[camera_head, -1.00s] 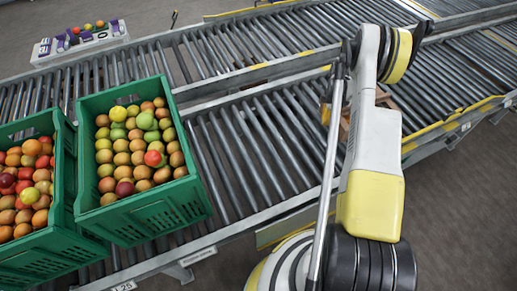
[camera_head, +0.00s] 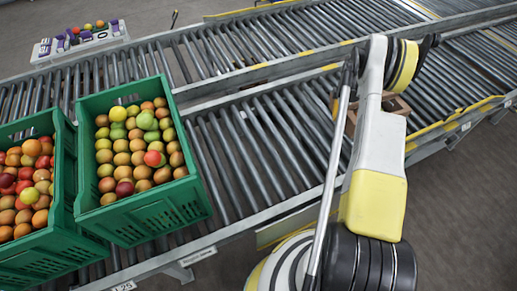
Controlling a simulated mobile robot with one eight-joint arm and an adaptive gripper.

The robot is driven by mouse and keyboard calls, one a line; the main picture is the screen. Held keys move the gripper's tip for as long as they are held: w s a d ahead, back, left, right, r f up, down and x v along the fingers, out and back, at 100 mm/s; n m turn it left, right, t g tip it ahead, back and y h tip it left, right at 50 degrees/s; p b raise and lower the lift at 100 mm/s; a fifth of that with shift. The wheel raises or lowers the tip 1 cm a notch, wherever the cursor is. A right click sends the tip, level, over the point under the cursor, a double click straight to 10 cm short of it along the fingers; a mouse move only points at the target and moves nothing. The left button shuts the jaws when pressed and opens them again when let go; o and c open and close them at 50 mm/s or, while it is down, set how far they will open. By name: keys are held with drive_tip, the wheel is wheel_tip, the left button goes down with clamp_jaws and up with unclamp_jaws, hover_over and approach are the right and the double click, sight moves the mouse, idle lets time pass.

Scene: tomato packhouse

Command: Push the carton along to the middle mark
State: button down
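A brown, open-looking carton (camera_head: 398,104) sits on the near roller conveyor (camera_head: 237,150), right of centre. My arm crosses in front of it and hides most of it; only parts on either side of the arm show. My arm rises from the bottom and bends near the top right, where its dark far end shows. My gripper is not visible, so I cannot tell whether it touches the carton. Short yellow marks show along the conveyor edges, but I cannot tell which is the middle mark.
Two green crates of tomatoes, one in the middle left (camera_head: 160,215) and one at the left edge (camera_head: 45,258), stand on the near conveyor. The rollers between the crates and my arm are clear. A second conveyor (camera_head: 235,45) runs behind. Small purple-and-white packs (camera_head: 85,38) lie at the top left.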

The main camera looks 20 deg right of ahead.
drive_tip(key=shift+d, duration=5.05)
